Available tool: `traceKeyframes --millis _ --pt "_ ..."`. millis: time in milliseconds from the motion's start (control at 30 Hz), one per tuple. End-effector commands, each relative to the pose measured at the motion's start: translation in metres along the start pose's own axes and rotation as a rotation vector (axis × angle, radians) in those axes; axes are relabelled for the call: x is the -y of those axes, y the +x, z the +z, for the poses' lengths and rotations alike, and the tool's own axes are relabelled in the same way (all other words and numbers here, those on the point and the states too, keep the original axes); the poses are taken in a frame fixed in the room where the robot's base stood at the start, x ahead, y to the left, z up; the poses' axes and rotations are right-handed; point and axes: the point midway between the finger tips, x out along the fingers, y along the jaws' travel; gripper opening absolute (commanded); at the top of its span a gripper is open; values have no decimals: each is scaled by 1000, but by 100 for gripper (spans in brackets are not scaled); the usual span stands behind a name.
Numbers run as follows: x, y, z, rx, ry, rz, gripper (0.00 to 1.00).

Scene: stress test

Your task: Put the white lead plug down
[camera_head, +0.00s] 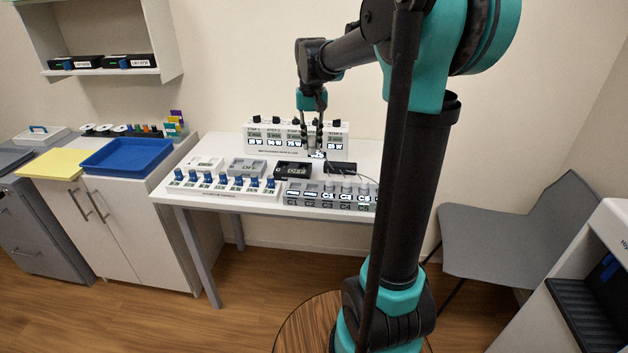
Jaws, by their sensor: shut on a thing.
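My gripper (314,146) points down over the white table (361,147), in front of the long white box with displays (262,141). It is shut on a small white thing, the white lead plug (318,155), which shows just at the fingertips. A thin pale lead (356,177) runs from near there to the right. The plug is small, and I cannot tell whether it touches anything below it.
Black and grey modules (292,169) lie close under my gripper. A row of blue-topped pieces (222,181) and a grey socket block (326,196) line the table's front. A blue tray (127,156) is at left, a grey chair (500,228) at right.

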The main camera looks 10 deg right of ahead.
Motion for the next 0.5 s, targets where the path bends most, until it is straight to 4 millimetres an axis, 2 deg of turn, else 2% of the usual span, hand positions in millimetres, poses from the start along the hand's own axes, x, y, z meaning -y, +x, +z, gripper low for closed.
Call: traceKeyframes --millis 100,300,500 --pt "0 30 0 0 0 0 0" --pt "0 75 0 0 0 0 0" --pt "0 98 0 0 0 0 0"
